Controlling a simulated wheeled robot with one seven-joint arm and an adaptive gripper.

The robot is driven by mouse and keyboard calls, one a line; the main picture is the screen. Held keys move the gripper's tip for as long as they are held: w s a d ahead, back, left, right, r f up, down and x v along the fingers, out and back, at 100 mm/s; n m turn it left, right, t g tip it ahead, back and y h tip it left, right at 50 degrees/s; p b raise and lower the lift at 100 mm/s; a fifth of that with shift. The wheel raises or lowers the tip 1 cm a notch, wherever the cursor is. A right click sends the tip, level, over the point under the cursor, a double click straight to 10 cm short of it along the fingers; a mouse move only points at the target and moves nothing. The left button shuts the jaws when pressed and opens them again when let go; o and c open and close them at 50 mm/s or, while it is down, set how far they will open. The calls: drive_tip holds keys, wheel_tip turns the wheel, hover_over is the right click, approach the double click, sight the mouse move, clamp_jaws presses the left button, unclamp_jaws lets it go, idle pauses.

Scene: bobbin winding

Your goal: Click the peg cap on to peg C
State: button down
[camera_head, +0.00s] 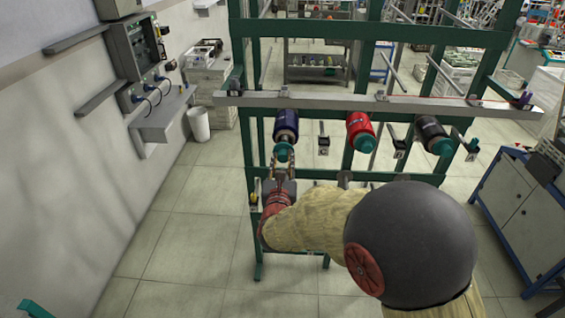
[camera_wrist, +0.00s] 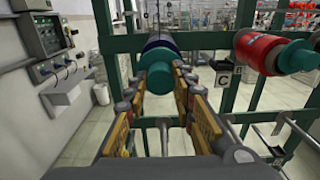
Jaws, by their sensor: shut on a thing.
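My gripper (camera_head: 283,165) is shut on a teal peg cap (camera_wrist: 158,76). The cap also shows in the head view (camera_head: 283,151). It is in line with the near end of a dark blue bobbin (camera_head: 286,124) on the leftmost visible peg. The blue bobbin shows behind the cap in the wrist view (camera_wrist: 157,45). The peg itself is hidden, and I cannot tell whether the cap is seated on it. A tag marked C (camera_wrist: 223,77) hangs just right of the blue bobbin, also seen in the head view (camera_head: 323,146).
A red bobbin (camera_head: 359,128) and a black bobbin (camera_head: 430,129), both with teal caps, hang to the right on the green frame (camera_head: 253,160). A grey rail (camera_head: 350,102) runs above them. Open floor lies to the left.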

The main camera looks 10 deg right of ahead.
sight(284, 148)
drive_tip(key=shift+w+d, duration=0.15)
drive_tip(key=shift+w, duration=0.4)
drive_tip(key=shift+w+d+b, duration=0.15)
drive_tip(key=shift+w+b, duration=0.2)
drive_tip(key=shift+w+d, duration=0.1)
drive_tip(key=shift+w, duration=0.2)
drive_tip(key=shift+w+d+b, duration=0.1)
drive_tip(key=shift+w+b, duration=0.2)
drive_tip(key=shift+w, duration=0.05)
drive_tip(key=shift+w+d, duration=0.1)
drive_tip(key=shift+w, duration=0.2)
drive_tip(key=shift+w+d, duration=0.1)
drive_tip(key=shift+w, duration=0.25)
drive_tip(key=shift+w+d+b, duration=0.2)
drive_tip(key=shift+w+b, duration=0.35)
drive_tip(key=shift+w, duration=0.1)
drive_tip(key=c, duration=1.4)
unclamp_jaws()
